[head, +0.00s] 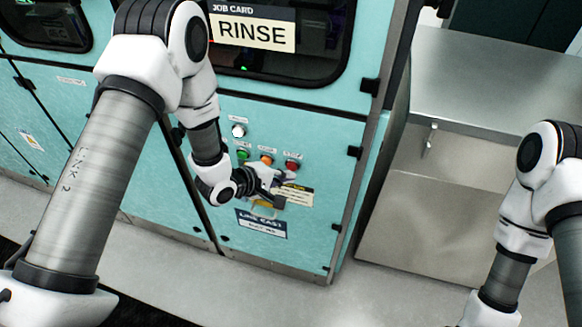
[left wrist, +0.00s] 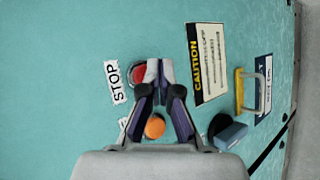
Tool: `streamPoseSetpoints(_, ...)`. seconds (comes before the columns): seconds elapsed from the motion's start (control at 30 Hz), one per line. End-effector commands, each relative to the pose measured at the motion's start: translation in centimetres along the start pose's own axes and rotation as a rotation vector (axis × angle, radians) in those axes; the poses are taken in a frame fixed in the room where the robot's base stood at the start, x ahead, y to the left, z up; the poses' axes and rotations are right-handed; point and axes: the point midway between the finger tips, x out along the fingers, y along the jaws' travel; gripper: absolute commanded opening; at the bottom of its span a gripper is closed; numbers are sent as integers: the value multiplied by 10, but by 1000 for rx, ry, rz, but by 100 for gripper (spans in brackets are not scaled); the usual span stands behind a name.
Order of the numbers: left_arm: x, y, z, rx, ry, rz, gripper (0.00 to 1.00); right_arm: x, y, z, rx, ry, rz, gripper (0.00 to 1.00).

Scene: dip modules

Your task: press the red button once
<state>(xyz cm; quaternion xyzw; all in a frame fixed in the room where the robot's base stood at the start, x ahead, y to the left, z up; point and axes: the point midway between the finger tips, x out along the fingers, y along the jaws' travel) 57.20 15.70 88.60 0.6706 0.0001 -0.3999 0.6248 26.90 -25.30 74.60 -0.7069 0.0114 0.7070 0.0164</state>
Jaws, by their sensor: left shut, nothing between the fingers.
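The red button (head: 291,166) is on the teal panel, at the right end of a row of buttons. In the left wrist view the red button (left wrist: 138,76) is beside a STOP label (left wrist: 115,82) and partly hidden by my fingers. My left gripper (head: 277,179) is shut and empty, just below the red button in the head view. In the left wrist view its closed fingertips (left wrist: 159,70) overlap the button's right edge. I cannot tell whether they touch it. My right gripper is out of view; only part of its arm shows at the right.
A green button (head: 243,154), an orange button (head: 266,159) and a white button (head: 238,131) are close by. A yellow handle (left wrist: 239,91) and a dark knob (left wrist: 229,133) project near the gripper. A caution label (left wrist: 207,63) is beside the fingers. A steel counter (head: 490,85) stands right.

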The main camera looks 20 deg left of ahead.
Motion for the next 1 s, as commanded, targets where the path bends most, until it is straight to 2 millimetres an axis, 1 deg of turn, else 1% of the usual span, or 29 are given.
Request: streamPoseSetpoints(1.0,8,6,-6,0,0,0,0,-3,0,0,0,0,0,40)
